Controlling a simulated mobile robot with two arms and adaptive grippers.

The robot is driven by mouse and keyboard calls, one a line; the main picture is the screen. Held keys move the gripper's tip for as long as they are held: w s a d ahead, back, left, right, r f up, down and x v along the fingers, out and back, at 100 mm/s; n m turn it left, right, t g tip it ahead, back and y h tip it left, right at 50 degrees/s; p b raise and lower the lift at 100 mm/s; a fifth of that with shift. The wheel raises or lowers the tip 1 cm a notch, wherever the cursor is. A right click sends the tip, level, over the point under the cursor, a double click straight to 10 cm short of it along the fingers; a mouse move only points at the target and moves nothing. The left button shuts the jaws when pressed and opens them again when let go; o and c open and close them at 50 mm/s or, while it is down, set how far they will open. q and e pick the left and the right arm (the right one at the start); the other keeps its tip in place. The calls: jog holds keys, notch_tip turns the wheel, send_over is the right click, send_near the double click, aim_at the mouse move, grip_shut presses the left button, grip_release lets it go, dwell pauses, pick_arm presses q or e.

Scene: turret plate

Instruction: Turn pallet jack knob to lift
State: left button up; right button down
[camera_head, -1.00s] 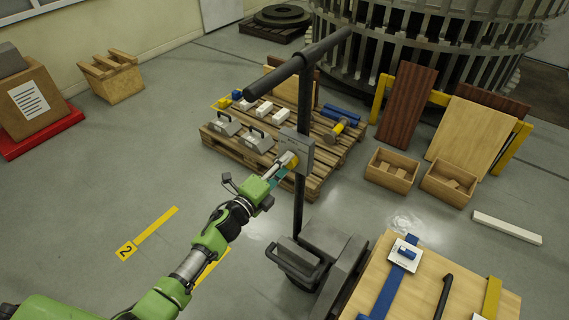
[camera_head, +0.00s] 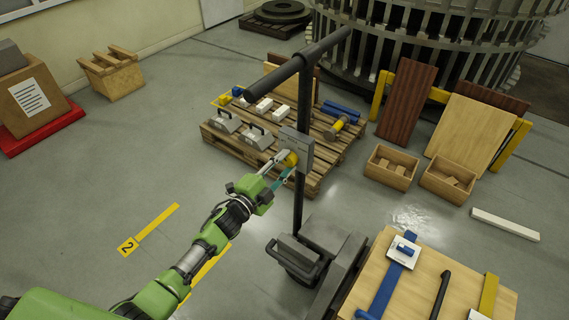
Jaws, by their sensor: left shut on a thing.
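The pallet jack has a black T-handle (camera_head: 298,65) on a tall dark post (camera_head: 299,205). A grey panel (camera_head: 303,153) is fixed partway up the post. My right gripper is not in view.
A wooden pallet (camera_head: 325,170) with several metal weights, blocks and a yellow-headed tool stands behind the post. A wooden board (camera_head: 448,265) with tools lies at lower right. Two wooden boxes (camera_head: 389,168) stand at right. The floor at left is mostly clear.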

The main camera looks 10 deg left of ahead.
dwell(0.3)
pick_arm(q)
jog(key=o, duration=1.1)
jog(key=v, duration=1.2)
jog(key=shift+a, duration=0.1)
